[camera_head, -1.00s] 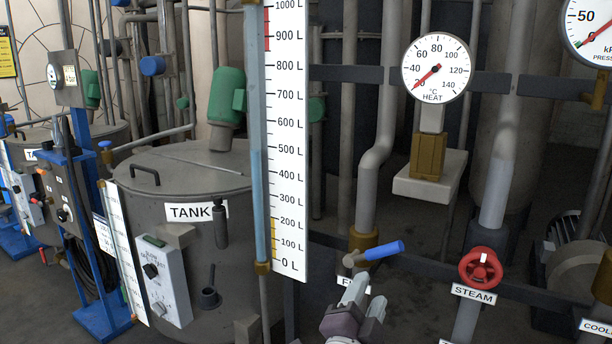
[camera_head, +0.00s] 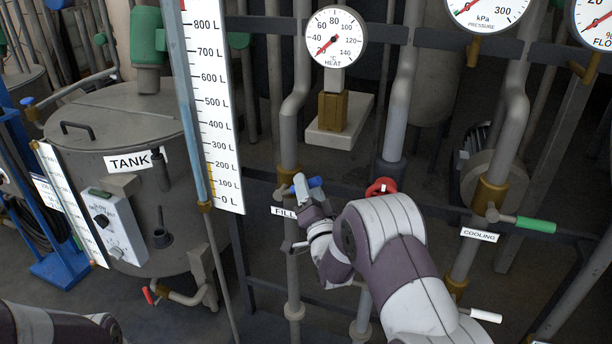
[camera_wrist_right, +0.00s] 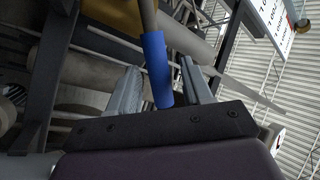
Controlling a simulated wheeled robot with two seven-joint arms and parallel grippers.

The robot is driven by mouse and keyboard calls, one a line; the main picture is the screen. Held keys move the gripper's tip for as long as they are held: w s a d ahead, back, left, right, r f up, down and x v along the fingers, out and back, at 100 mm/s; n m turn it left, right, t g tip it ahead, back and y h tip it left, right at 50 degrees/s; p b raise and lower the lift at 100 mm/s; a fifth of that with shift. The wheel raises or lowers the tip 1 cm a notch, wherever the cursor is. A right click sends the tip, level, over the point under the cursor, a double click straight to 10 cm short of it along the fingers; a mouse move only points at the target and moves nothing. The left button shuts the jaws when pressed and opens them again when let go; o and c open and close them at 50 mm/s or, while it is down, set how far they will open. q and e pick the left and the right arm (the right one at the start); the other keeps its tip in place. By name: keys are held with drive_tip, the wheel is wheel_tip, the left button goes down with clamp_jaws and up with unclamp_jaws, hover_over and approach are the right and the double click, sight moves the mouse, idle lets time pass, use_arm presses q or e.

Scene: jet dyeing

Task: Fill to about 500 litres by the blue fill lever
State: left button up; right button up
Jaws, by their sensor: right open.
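The blue fill lever (camera_head: 315,182) sits on the brass valve of the pipe above the FILL label (camera_head: 283,211), partly hidden by my right gripper (camera_head: 302,188). In the right wrist view, the blue handle (camera_wrist_right: 157,68) stands between the two open fingers of my right gripper (camera_wrist_right: 158,72). The fingers are on both sides of it, and I cannot tell whether either touches it. The litre scale (camera_head: 213,110) stands beside the sight tube (camera_head: 189,100); I cannot read a clear liquid level. My left gripper is out of view.
The red steam wheel (camera_head: 382,187) is partly hidden behind my right arm. A green cooling lever (camera_head: 536,224) is to the right. The tank (camera_head: 95,190), with its control box (camera_head: 112,228), stands left. The heat dial (camera_head: 336,36) is above the fill valve.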

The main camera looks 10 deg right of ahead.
drive_tip(key=x, duration=0.3)
drive_tip(key=shift+w, duration=0.15)
clamp_jaws()
drive_tip(key=shift+s+d+f+m+t+h+b, duration=0.35)
drive_tip(key=shift+f+m+h+b, duration=0.9)
drive_tip(key=shift+b, duration=1.7)
drive_tip(key=shift+d+f+m+t+h+b, duration=0.15)
drive_tip(key=shift+f+m+t+h+b, duration=0.45)
drive_tip(key=shift+m+b, duration=1.9)
drive_tip(key=shift+s+d+f+m+t+h+b, duration=0.25)
drive_tip(key=shift+f+m+h+b, duration=0.6)
drive_tip(key=shift+b, duration=2.6)
drive_tip(key=shift+r+h, duration=0.25)
drive_tip(key=shift+h, duration=0.05)
unclamp_jaws()
